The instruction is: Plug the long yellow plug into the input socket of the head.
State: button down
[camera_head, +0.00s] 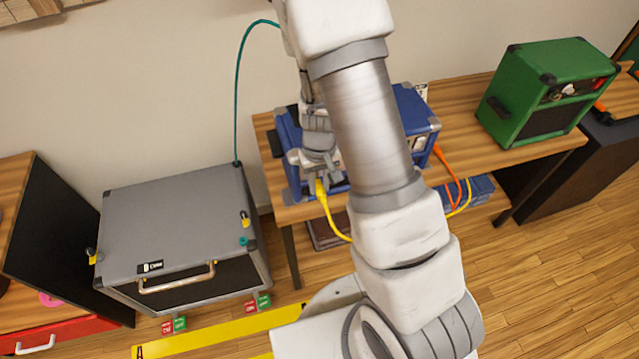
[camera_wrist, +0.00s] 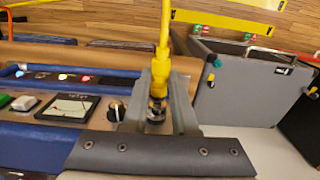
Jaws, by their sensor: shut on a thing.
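The blue head (camera_head: 416,112) stands on the wooden table, partly hidden behind my arm. In the wrist view its front panel (camera_wrist: 20,105) shows a meter (camera_wrist: 70,108), a knob (camera_wrist: 115,111) and small lights. My gripper (camera_head: 322,178) is at the head's left front and is shut on the yellow plug (camera_head: 321,189). In the wrist view the plug (camera_wrist: 162,68) is between the fingers of my gripper (camera_wrist: 161,98), its cable leading away. A dark metal ring shows at the plug's end between the fingers. I cannot tell whether the plug is inside a socket.
A grey cabinet (camera_head: 175,215) with a handle stands on the floor at left, a teal cable (camera_head: 237,90) rising behind it. A green amp (camera_head: 540,95) is on the table (camera_head: 465,130) at right. An orange cable (camera_head: 446,166) hangs from the head's right side.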

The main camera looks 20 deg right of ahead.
jog(key=shift+w, duration=0.5)
dwell(0.5)
jog(key=c, duration=0.6)
grip_release()
notch_tip(320, 180, up, 18)
jog(key=p, duration=0.1)
jog(key=s+r+t, duration=0.2)
jog(key=s+r, duration=0.3)
jog(key=s+r+t, duration=0.1)
jog(key=s+r, duration=0.4)
jog(key=s+r+t, duration=0.2)
jog(key=s+r, duration=0.4)
jog(key=shift+t, duration=0.3)
